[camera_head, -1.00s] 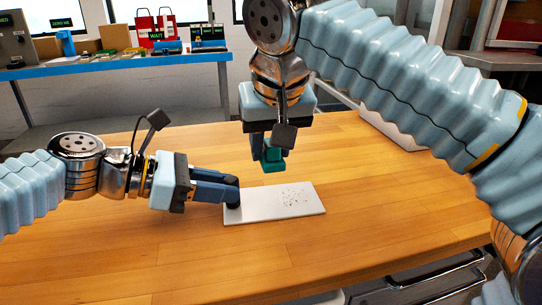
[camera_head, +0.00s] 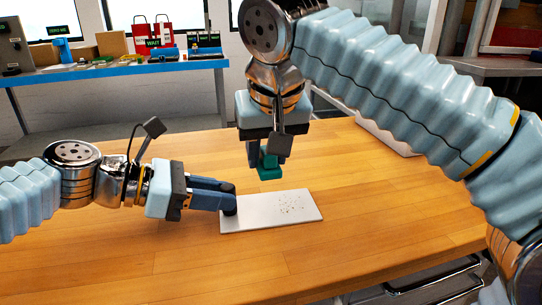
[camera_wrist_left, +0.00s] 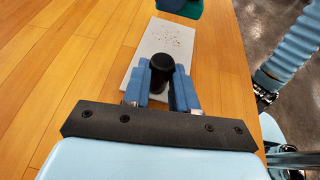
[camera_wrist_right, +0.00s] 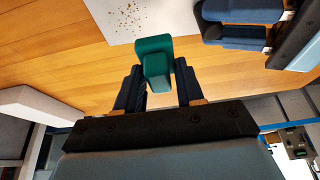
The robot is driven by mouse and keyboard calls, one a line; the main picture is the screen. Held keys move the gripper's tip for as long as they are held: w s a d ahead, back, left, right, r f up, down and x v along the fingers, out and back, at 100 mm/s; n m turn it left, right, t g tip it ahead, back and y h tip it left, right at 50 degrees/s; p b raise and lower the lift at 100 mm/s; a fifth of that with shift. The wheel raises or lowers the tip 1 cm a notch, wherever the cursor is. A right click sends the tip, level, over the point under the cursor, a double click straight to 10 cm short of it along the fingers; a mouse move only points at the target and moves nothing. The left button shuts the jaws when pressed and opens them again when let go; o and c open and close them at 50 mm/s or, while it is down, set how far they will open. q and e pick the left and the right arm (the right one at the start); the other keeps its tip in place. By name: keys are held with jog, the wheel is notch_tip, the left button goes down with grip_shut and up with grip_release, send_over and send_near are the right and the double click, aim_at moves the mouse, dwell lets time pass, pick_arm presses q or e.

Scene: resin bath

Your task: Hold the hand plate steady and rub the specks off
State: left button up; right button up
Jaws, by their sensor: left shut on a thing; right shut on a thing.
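The hand plate (camera_head: 258,215) is a flat white rectangle on the wooden table. Small brownish specks (camera_head: 291,204) are scattered over its right part. My left gripper (camera_head: 229,199) is shut on the black knob (camera_wrist_left: 161,66) at the plate's left end. My right gripper (camera_head: 266,158) points down and is shut on a green block (camera_head: 269,172). The block appears to be above the plate's far edge, left of the specks, apart from the plate. In the right wrist view, the green block (camera_wrist_right: 155,66) is between the fingers and the specks lie beyond it.
The wooden table (camera_head: 380,200) is bare around the plate. A pale box (camera_head: 385,134) stands at the table's far right edge. A blue-topped bench (camera_head: 120,70) with red bags, small displays and other items stands behind. My right arm spans the upper right.

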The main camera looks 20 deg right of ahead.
aim_at(267, 201)
jog(key=shift+f, duration=3.55)
jog(key=shift+d+f, duration=0.2)
jog(key=shift+d, duration=0.5)
jog(key=shift+c, duration=0.4)
jog(key=shift+s+d, duration=0.15)
jog(key=shift+d, duration=1.25)
jog(key=shift+s+d, duration=0.1)
jog(key=shift+d, duration=1.3)
jog(key=shift+w+a, duration=0.15)
jog(key=shift+a, duration=1.55)
jog(key=shift+w+a, duration=0.1)
jog(key=shift+a, duration=1.55)
jog(key=shift+a+r, duration=0.15)
jog(key=shift+a, duration=0.1)
jog(key=shift+d+r, duration=0.1)
jog(key=shift+r, duration=3.85)
pick_arm(q)
jog(key=o, duration=0.9)
